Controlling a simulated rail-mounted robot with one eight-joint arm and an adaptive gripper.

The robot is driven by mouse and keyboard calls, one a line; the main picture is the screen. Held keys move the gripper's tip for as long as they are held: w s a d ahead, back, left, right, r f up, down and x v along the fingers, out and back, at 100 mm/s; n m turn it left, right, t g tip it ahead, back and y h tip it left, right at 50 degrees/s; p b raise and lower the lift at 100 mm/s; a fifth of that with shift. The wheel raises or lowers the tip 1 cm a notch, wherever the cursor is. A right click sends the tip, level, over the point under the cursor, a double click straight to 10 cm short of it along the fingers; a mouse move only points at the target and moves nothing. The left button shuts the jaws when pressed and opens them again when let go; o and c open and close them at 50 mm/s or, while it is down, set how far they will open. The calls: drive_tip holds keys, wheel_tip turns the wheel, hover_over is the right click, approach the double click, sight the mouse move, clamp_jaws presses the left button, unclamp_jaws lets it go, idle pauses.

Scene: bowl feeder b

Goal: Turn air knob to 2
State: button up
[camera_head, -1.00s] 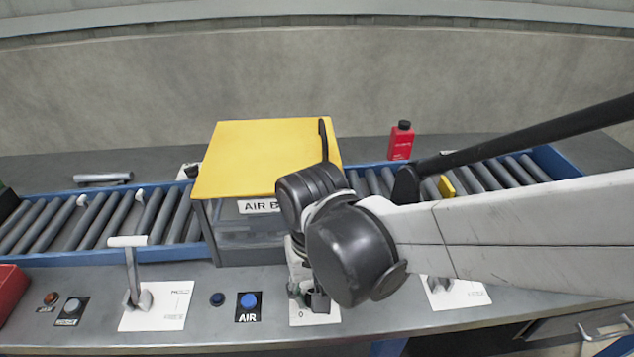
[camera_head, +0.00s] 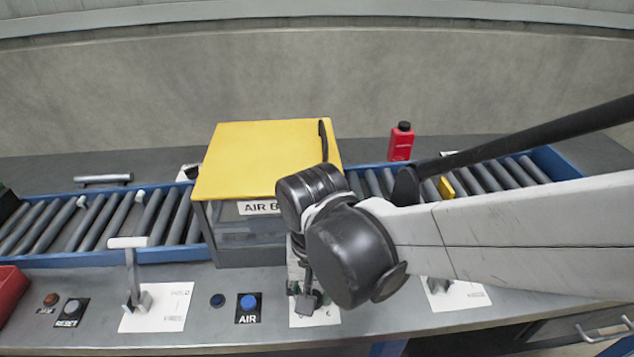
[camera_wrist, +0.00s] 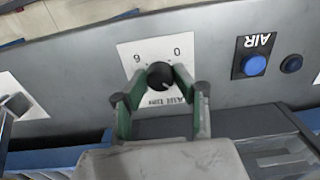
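The air knob (camera_wrist: 161,75) is a round black dial on a white label plate (camera_wrist: 135,52) printed with 0, 6 and "Air time". A small light mark shows near the knob's lower edge in the wrist view; its exact setting is too small to read. My gripper (camera_wrist: 160,78) has its green-lined fingers on either side of the knob, with small gaps seeming to show beside it. In the head view, a dark finger of my gripper (camera_head: 306,301) is over the label plate, and my wrist hides the knob.
A blue AIR button (camera_head: 248,302) and a smaller dark blue button (camera_head: 217,300) sit left of the plate. A lever (camera_head: 133,280) stands farther left. A yellow-lidded box (camera_head: 265,160) stands behind, on the roller conveyor (camera_head: 90,222). A red bottle (camera_head: 401,142) stands farther back.

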drive_tip(key=o, duration=0.4)
drive_tip(key=shift+c, duration=0.2)
drive_tip(key=shift+r, duration=0.1)
wheel_tip(320, 180, up, 12)
idle(0.4)
drive_tip(key=shift+d, duration=0.1)
drive_tip(key=w+d+f+m+t, duration=0.1)
drive_tip(key=d+t, duration=0.6)
drive_tip(key=d, duration=1.4)
drive_tip(key=shift+w, duration=0.4)
